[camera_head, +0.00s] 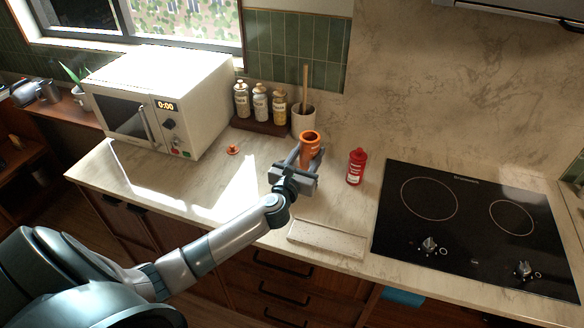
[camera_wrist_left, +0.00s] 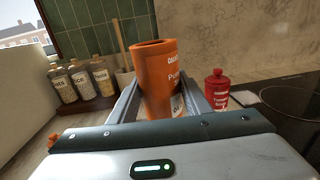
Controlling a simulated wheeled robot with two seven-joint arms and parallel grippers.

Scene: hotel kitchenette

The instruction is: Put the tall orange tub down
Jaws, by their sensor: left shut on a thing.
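The tall orange tub (camera_head: 309,146) is a cylinder with an open top and a printed label. It stands upright between the fingers of my left gripper (camera_head: 300,160), above or on the counter; I cannot tell if its base touches. The wrist view shows the tub (camera_wrist_left: 157,78) close up, slightly tilted in the picture, with the left gripper (camera_wrist_left: 165,100) shut on it. Its lower part is hidden behind the gripper body. My right gripper is not in view.
A red bottle (camera_head: 356,167) stands right of the tub, near the black cooktop (camera_head: 475,225). Several jars (camera_head: 261,102) and a utensil crock (camera_head: 303,121) stand behind. A small orange lid (camera_head: 233,149) lies left, by the microwave (camera_head: 160,98). A pale board (camera_head: 327,240) lies in front.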

